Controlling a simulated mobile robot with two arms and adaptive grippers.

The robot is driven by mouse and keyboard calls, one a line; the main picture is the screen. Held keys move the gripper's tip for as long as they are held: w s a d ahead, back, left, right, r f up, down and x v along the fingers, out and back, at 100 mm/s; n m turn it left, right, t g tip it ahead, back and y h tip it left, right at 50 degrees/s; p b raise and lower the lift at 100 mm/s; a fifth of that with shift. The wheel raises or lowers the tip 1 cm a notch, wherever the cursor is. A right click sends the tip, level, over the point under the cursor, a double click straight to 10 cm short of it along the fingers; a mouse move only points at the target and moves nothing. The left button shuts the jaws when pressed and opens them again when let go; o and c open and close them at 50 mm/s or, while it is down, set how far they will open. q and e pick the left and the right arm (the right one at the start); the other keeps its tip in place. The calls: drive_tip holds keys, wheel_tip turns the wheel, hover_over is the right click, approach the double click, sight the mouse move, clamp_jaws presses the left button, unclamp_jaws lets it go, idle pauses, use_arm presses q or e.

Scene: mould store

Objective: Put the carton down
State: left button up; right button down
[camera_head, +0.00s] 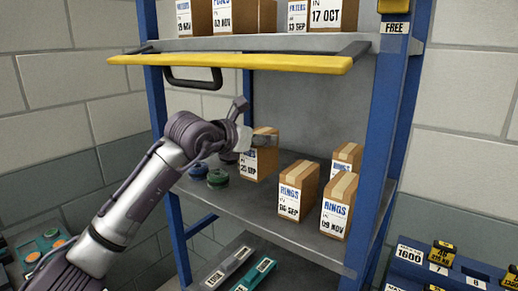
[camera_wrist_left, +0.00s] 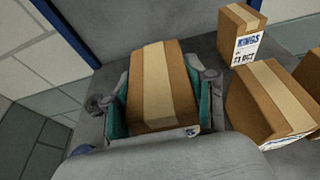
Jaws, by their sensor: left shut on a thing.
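The carton (camera_head: 262,163), brown with a white label, is in my left gripper (camera_head: 254,138) at the back left of the middle shelf (camera_head: 235,198). In the left wrist view the gripper's teal-lined fingers (camera_wrist_left: 160,100) are shut on both sides of this carton (camera_wrist_left: 158,80), which has a pale tape strip on top. It looks upright, at or just above the shelf; I cannot tell whether its base touches. My wrist hides part of its top in the head view. My right gripper is not in view.
RINGS cartons (camera_head: 298,190), (camera_head: 338,206) and (camera_head: 346,156) stand to the right. A yellow bar (camera_head: 230,62) and upper shelf (camera_head: 270,43) are overhead. Blue posts (camera_head: 385,120) bound the rack. Bare shelf lies in front.

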sight(257, 156)
use_arm(q)
drive_tip(key=shift+a+f, duration=0.2)
drive_tip(key=shift+f, duration=0.5)
wheel_tip(257, 156, down, 3)
drive_tip(key=shift+s+f+p, duration=0.1)
drive_tip(key=shift+f+p, duration=0.05)
drive_tip(key=shift+p, duration=1.1)
drive_tip(key=shift+d+f+p, duration=0.1)
drive_tip(key=shift+d+p, duration=0.05)
drive_tip(key=shift+p, duration=0.2)
drive_tip(key=shift+w+f, duration=0.2)
drive_tip(key=shift+f, duration=0.1)
drive_tip(key=shift+f+b, duration=0.15)
drive_tip(key=shift+b, duration=0.2)
drive_tip(key=o, duration=1.4)
